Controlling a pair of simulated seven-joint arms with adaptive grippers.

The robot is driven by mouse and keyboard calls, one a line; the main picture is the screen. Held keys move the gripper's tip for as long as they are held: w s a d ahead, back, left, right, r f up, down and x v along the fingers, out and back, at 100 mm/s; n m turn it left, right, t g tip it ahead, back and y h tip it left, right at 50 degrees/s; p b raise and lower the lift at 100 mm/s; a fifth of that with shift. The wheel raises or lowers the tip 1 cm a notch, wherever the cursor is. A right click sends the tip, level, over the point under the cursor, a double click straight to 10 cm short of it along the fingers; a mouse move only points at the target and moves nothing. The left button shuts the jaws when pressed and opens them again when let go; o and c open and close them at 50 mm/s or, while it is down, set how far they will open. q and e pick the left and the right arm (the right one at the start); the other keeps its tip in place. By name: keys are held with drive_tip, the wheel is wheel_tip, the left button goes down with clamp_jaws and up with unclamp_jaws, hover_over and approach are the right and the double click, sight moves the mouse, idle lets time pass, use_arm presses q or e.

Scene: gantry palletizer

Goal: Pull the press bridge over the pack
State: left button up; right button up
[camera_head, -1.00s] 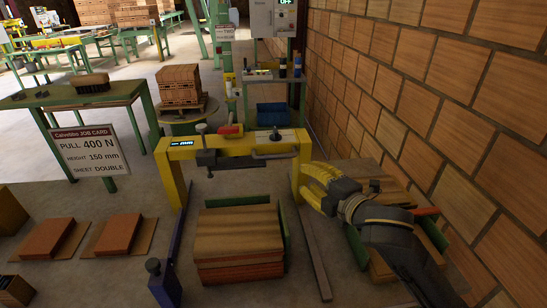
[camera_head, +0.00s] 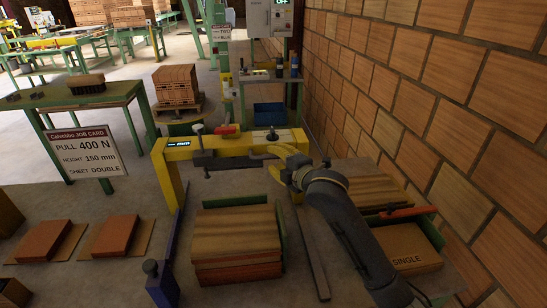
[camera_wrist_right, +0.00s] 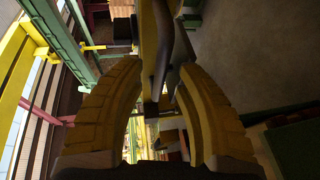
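The press bridge (camera_head: 225,148) is a yellow beam with a small display on its left and a dark bar along its front. It stands on a leg at its left, behind the pack (camera_head: 236,238), a stack of brown sheets on the floor. My right gripper (camera_head: 272,160) is at the beam's right part, its yellow fingers spread at the dark bar. In the right wrist view, the fingers (camera_wrist_right: 165,72) are apart, with dark bar parts and the yellow beam (camera_wrist_right: 150,35) between and beyond their tips. Contact cannot be told. My left gripper is not in view.
A dark rail (camera_head: 311,252) runs right of the pack, a blue one (camera_head: 174,240) left. A brick wall (camera_head: 440,120) bounds the right side. A box marked SINGLE (camera_head: 407,255) lies under my right arm. A job card (camera_head: 84,152) hangs at left.

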drive_tip(key=shift+x, duration=0.8)
drive_tip(key=shift+o, duration=0.4)
clamp_jaws()
